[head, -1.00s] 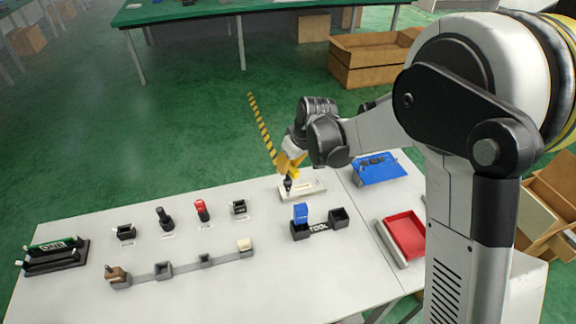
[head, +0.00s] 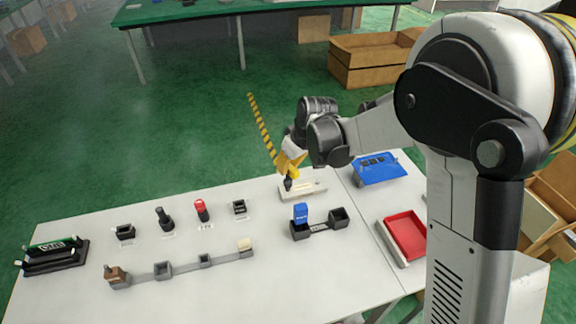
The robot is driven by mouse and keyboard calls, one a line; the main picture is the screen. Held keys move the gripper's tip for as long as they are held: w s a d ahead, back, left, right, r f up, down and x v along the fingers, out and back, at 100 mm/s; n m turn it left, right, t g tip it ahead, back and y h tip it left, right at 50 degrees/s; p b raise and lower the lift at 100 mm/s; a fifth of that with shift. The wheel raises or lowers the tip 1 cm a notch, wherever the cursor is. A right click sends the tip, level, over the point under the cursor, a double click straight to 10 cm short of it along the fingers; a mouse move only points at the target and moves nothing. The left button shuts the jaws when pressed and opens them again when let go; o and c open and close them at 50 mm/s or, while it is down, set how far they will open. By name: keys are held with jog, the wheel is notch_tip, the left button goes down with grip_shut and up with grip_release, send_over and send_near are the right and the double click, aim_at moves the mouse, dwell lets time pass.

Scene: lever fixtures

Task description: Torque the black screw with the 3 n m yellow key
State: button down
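My gripper (head: 291,160) is at the end of the arm, above the left end of a white fixture plate (head: 310,190) at the back of the table. It appears shut on the yellow key (head: 289,166), which points down. A black piece (head: 288,184) sits directly under the key at the plate. I cannot tell whether it is the key's tip or the black screw. The fingers are small and partly merged with the key. The tool holder (head: 320,228) has a blue block (head: 300,212) in its left slot; its right slot is empty.
Several small black and red fixtures (head: 201,210) stand in a row on the left, with a grey linked strip (head: 185,265) in front. A red tray (head: 405,238) and a blue panel (head: 377,170) lie on the right. The table's front middle is clear.

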jog(key=shift+f, duration=0.15)
jog(key=shift+f+b, duration=0.85)
jog(key=shift+f, duration=0.15)
jog(key=m+h, duration=0.1)
jog(key=m, duration=0.3)
jog(key=shift+a+t, duration=0.1)
jog(key=shift+t, duration=0.3)
jog(key=m+h, duration=0.1)
jog(key=m, duration=0.2)
jog(key=m+h, duration=0.2)
jog(key=m, duration=0.1)
jog(key=shift+m, duration=0.3)
jog(key=m+h, duration=0.1)
jog(key=m, duration=0.2)
jog(key=m+g+h, duration=0.1)
jog(key=m, duration=0.2)
jog(key=m+g, duration=0.1)
jog(key=m, duration=0.2)
jog(key=m+g+h, duration=0.1)
jog(key=m, duration=0.2)
jog(key=shift+r, duration=0.15)
